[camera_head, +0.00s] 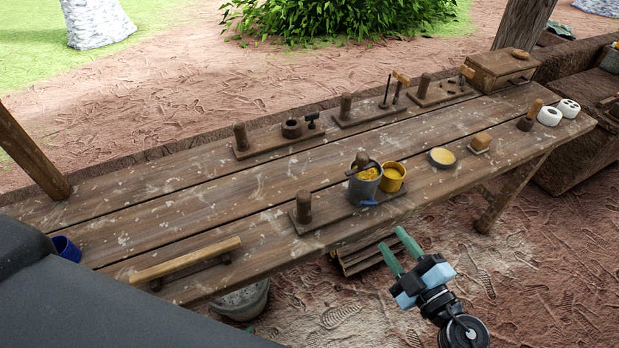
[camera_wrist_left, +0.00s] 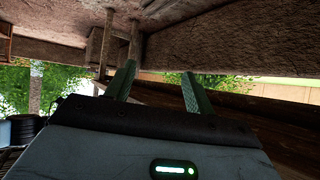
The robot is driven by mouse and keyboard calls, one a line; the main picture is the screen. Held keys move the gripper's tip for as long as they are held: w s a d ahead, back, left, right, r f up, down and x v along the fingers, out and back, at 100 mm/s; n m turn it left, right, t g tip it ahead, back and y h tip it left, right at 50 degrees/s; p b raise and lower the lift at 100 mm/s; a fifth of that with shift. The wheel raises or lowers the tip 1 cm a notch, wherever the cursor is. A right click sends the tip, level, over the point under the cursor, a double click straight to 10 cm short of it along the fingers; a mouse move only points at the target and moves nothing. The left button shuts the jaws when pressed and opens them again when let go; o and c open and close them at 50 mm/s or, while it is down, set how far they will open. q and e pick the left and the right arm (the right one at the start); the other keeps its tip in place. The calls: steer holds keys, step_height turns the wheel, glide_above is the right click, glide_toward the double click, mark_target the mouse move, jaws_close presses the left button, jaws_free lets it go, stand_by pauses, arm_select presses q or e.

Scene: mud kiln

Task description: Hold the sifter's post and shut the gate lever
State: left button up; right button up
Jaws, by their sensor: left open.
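The sifter looks to be the grey pot (camera_head: 362,190) with yellow material inside, on a wooden board near the table's front edge. An upright wooden post (camera_head: 304,207) stands at the board's left end. A small blue lever (camera_head: 369,203) sticks out low at the pot's front; its exact setting is too small to tell. My right gripper (camera_head: 394,239) is open and empty, in front of the table edge, apart from the pot and post. My left gripper (camera_wrist_left: 158,69) is open and empty in the left wrist view; in the head view it does not show.
A yellow cup (camera_head: 393,177) stands right beside the pot. A wooden bar (camera_head: 186,260) lies at the front left and a blue cup (camera_head: 66,248) at the left end. Several post boards line the back edge. The table's (camera_head: 150,205) left middle is clear.

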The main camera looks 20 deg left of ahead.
arm_select(q)
steer(key=w+d+r+m+t+h, duration=0.5)
steer(key=w+d+r+m+h, duration=0.5)
steer(key=w+r, duration=0.6)
steer(key=d+r+m+g+h, duration=0.4)
steer(key=d+r+m+h, duration=0.25)
steer(key=r+m, duration=0.2)
steer(key=r+m+g+y, duration=0.1)
steer(key=m+g+y, duration=1.1)
steer(key=m+y, duration=0.95)
glide_above(304, 194)
steer(key=s, duration=0.1)
steer(key=m+h, duration=0.2)
steer(key=shift+d+r+h, duration=0.1)
steer(key=shift+d+h, duration=0.2)
steer(key=shift+w+a+r, duration=0.1)
steer(key=shift+w+a, duration=0.2)
steer(key=shift+w, duration=0.25)
